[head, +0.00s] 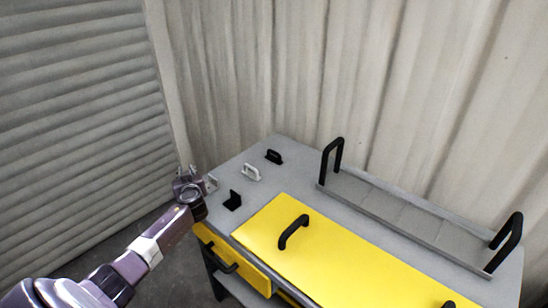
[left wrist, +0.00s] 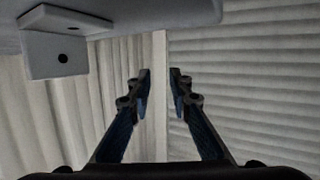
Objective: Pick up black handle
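Several black handles show in the head view. A small black handle (head: 274,156) stands at the back left of the grey table (head: 262,150). A larger black handle (head: 293,231) is on the yellow lid (head: 325,255). Another black handle (head: 222,262) is on the yellow drawer front at the left. My left gripper (head: 186,174) is beside the table's left edge, apart from all these handles. In the left wrist view its two fingers (left wrist: 160,76) are apart with nothing between them. No black handle shows in that view. My right gripper is not in view.
A white handle (head: 252,172), a black bracket (head: 232,201) and a pale bracket (head: 211,183) stand near my left gripper. A holed grey bracket (left wrist: 55,56) shows in the left wrist view. A long grey tray (head: 400,214) with upright black end handles lies at the back right.

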